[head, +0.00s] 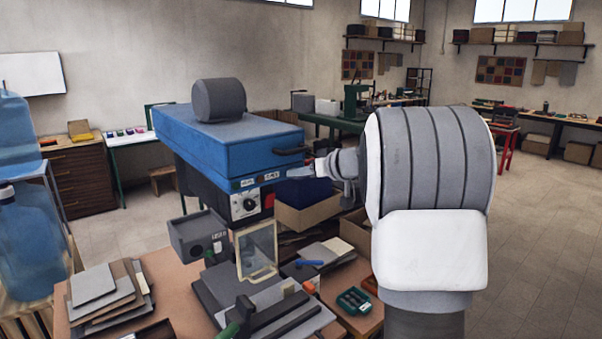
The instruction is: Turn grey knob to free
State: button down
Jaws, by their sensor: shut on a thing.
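A blue press-like machine (215,143) stands beyond the workbench, with a dark handle and small label plates (268,177) on its front. My gripper (301,172) reaches in from the right to the right end of this front, just right of the labels. Its jaws are shut at what appears to be the grey knob, which the fingers mostly hide. The knob's angle and the label wording cannot be read. A dial with a white face (249,203) sits lower on the machine's front, apart from my gripper.
A large grey cylinder (219,99) sits on top of the machine. A cardboard box (308,212) stands just below my gripper. The workbench (172,288) in front holds a grey box (198,236), an upright framed panel (256,250) and stacked sheets (105,292). Open floor lies at the right.

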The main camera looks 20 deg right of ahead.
jog(key=shift+f+b, duration=0.15)
jog(key=shift+b, duration=0.35)
jog(key=shift+w+d+f+m+t+y+b, duration=0.15)
jog(key=shift+m+t+y+b, duration=0.2)
jog(key=shift+m+y+b, duration=1.25)
jog(key=shift+s+d+f+m+t+y+b, duration=0.25)
jog(key=shift+m+y+b, duration=0.4)
jog(key=shift+m+b, duration=1.8)
jog(key=shift+w+d+f+m+t+y+b, duration=0.15)
jog(key=shift+m+t+y+b, duration=0.25)
jog(key=shift+m+y+b, duration=1.65)
jog(key=shift+a+r+m+h+p, duration=0.1)
jog(key=shift+a+m+h+p, duration=0.05)
jog(key=shift+m+h+p, duration=0.8)
jog(key=c, duration=0.6)
grip_release()
